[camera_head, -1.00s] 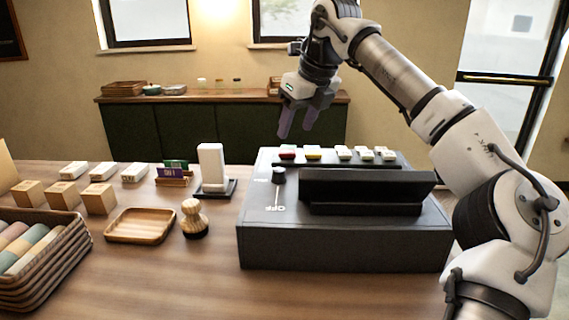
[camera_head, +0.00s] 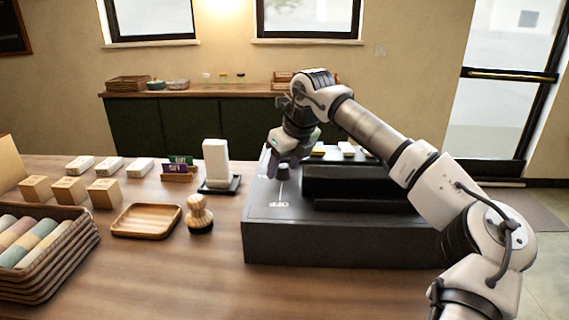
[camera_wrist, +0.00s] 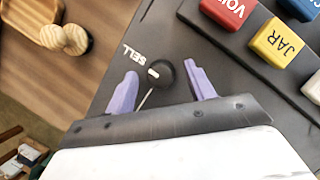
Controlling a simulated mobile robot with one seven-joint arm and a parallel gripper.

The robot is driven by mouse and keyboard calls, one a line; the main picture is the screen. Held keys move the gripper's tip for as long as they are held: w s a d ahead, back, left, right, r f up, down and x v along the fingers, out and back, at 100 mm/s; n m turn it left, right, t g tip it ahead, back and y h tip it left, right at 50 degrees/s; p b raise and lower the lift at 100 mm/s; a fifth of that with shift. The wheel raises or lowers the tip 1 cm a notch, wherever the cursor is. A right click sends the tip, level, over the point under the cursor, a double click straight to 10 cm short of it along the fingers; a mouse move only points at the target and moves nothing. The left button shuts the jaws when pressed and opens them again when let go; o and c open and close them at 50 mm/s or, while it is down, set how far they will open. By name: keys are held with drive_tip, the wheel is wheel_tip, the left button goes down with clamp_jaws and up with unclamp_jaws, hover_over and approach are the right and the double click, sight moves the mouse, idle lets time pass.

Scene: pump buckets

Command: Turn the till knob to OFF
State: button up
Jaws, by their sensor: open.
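The black till knob (camera_wrist: 160,73) sits on the dark top of the till (camera_head: 340,243), beside the word SELL in the wrist view. Its white mark points toward the SELL side. In the head view the knob (camera_head: 283,171) shows just below my gripper, and the word OFF (camera_head: 279,204) is printed nearer the front. My gripper (camera_wrist: 163,85) is open, with a purple finger on each side of the knob in the picture. I cannot tell how far the fingertips are above the till top. In the head view my gripper (camera_head: 284,166) is partly hidden against the till.
Red VOID (camera_wrist: 230,10) and yellow JAR (camera_wrist: 277,42) keys lie near the right finger. A card stand (camera_head: 217,165), a wooden stamp (camera_head: 199,213) and a tray (camera_head: 146,220) stand left on the counter.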

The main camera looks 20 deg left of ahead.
drive_tip(key=c, duration=1)
drive_tip(key=shift+r+p, duration=0.1)
drive_tip(key=shift+p, duration=0.3)
drive_tip(key=n+p, duration=0.2)
drive_tip(key=n+g+p, duration=0.1)
drive_tip(key=shift+w+r+n+g+p, duration=0.15)
drive_tip(key=shift+n+g+p, duration=0.15)
drive_tip(key=shift+n+p, duration=0.1)
drive_tip(key=n+g+p, duration=0.1)
drive_tip(key=n+p, duration=0.1)
drive_tip(key=n+g+p, duration=0.1)
drive_tip(key=n+p, duration=0.2)
drive_tip(key=shift+w, duration=0.15)
drive_tip(key=n+p, duration=0.1)
drive_tip(key=n, duration=0.1)
drive_tip(key=n+g+p, duration=0.1)
drive_tip(key=n+p, duration=0.1)
drive_tip(key=n, duration=0.1)
drive_tip(key=shift+w+g, duration=0.1)
drive_tip(key=shift+g, duration=0.2)
drive_tip(key=shift+a+f+n+g+h+p, duration=0.1)
drive_tip(key=shift+n+g+h+p, duration=0.1)
drive_tip(key=shift+n+h+p, duration=0.6)
drive_tip(key=shift+f+n+g+h+p, duration=0.1)
drive_tip(key=shift+n+g+p, duration=0.2)
drive_tip(key=shift+n, duration=0.9)
